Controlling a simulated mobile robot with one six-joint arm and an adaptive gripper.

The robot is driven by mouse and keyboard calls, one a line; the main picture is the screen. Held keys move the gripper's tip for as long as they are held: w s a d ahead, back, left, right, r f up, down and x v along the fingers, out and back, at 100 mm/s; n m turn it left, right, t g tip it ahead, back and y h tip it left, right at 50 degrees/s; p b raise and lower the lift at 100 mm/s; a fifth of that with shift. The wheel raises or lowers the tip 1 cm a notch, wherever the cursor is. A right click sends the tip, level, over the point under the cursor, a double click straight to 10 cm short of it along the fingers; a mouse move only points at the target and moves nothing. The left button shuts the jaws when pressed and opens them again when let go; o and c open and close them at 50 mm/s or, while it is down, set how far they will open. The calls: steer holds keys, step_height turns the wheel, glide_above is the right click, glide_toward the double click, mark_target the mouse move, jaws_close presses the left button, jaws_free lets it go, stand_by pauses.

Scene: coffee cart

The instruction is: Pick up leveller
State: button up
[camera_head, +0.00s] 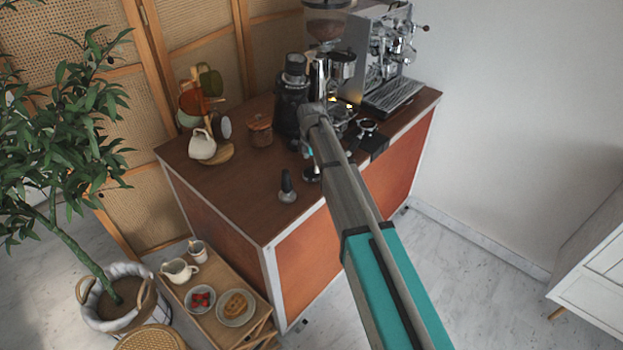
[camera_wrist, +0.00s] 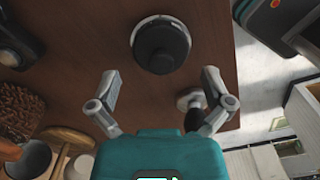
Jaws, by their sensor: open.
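The leveller (camera_wrist: 161,48), a round black-topped puck with a metal rim, sits on the brown cart top in the wrist view, beyond my fingertips. In the head view the leveller (camera_head: 311,174) shows small beside my arm, which partly covers it. My gripper (camera_wrist: 161,74) is open and empty, with one finger to either side of the line to the leveller. No contact shows. In the head view my arm hides most of the gripper.
A tamper (camera_head: 287,187) with a black handle stands left of the leveller; it shows behind my right finger in the wrist view (camera_wrist: 191,101). The cart's front-left top is clear.

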steer(key=shift+f+b, duration=0.8)
steer(key=shift+f, duration=0.3)
steer(key=shift+r, duration=0.1)
jaws_close()
